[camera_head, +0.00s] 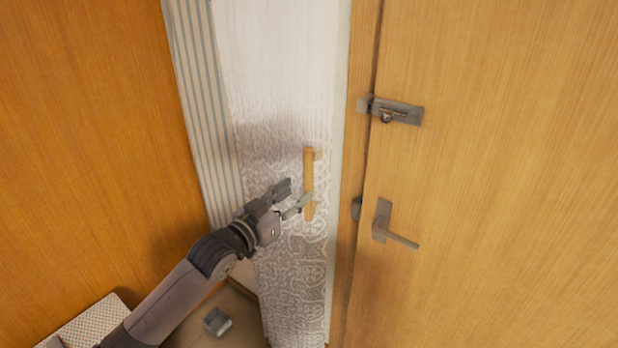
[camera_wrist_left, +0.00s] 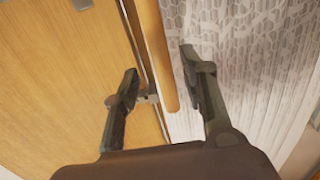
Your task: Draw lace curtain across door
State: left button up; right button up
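The lace curtain (camera_head: 295,255) is a white patterned panel hanging in a narrow strip left of the wooden door (camera_head: 500,170). A vertical wooden handle (camera_head: 308,180) is on it near its right side. My left gripper (camera_head: 298,193) is open at the handle's lower half, with its fingers pointing right. In the left wrist view the gripper (camera_wrist_left: 160,82) is open, with a wooden bar (camera_wrist_left: 158,50), apparently the handle, showing between the fingers and lace (camera_wrist_left: 250,50) to the right. I cannot tell whether a finger touches it. My right gripper is not in view.
The door carries a metal latch (camera_head: 397,110) and a lever handle (camera_head: 390,225). A striped strip (camera_head: 203,100) and a wooden wall (camera_head: 90,120) stand left of the curtain. A small grey object (camera_head: 217,321) is on the floor below.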

aim_at(305, 185)
pick_arm(q)
jog(key=shift+p+x, duration=0.55)
jog(key=shift+x, duration=2.6)
grip_shut()
